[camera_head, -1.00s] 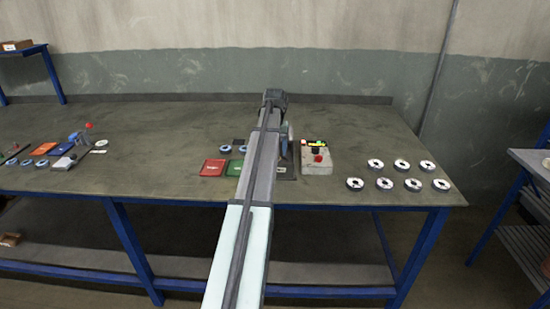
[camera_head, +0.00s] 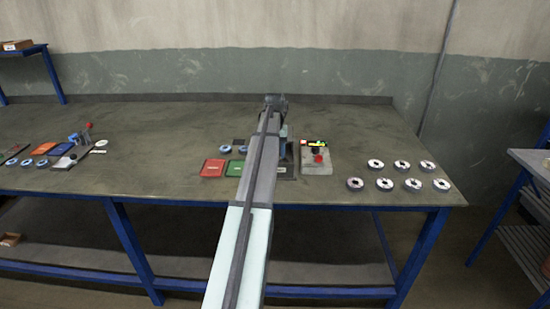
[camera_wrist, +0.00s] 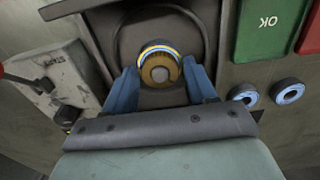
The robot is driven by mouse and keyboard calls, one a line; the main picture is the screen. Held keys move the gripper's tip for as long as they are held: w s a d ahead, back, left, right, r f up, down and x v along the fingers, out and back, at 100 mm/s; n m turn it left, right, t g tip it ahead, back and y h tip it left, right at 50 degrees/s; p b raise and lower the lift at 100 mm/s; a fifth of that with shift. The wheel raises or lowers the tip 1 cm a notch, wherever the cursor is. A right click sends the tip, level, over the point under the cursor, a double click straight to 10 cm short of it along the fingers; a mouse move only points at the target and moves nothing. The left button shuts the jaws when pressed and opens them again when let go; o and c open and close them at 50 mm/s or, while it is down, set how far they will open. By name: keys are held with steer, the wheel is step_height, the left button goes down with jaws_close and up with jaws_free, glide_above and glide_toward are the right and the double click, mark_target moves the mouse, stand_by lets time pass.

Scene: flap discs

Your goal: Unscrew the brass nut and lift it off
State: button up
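The brass nut (camera_wrist: 160,72) shows in the wrist view, with a blue and pale ring around its far side and a grey round end at its centre. It sits in front of a dark rounded housing (camera_wrist: 122,40). My gripper (camera_wrist: 163,78) has its two blue fingers apart, one on each side of the nut. I see no clear contact with the nut. In the head view my arm hides the nut and most of the gripper; a bluish part shows just right of the arm.
A grey control box (camera_head: 317,165) with a red button stands right of my arm. Several flap discs (camera_head: 384,184) lie further right. A red tray (camera_head: 212,168) and a green tray (camera_head: 234,168) lie left, near blue-rimmed discs (camera_wrist: 289,91). The back of the bench is clear.

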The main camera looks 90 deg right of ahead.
steer(key=c, duration=0.8)
steer(key=n, duration=0.4)
steer(key=shift+n, duration=0.4)
steer(key=shift+c, duration=0.2)
steer(key=n, duration=0.4)
steer(key=shift+n, duration=1.6)
steer(key=n, duration=0.3)
steer(key=shift+n, duration=0.4)
steer(key=n, duration=0.4)
steer(key=shift+n, duration=1.7)
steer(key=shift+r, duration=0.1)
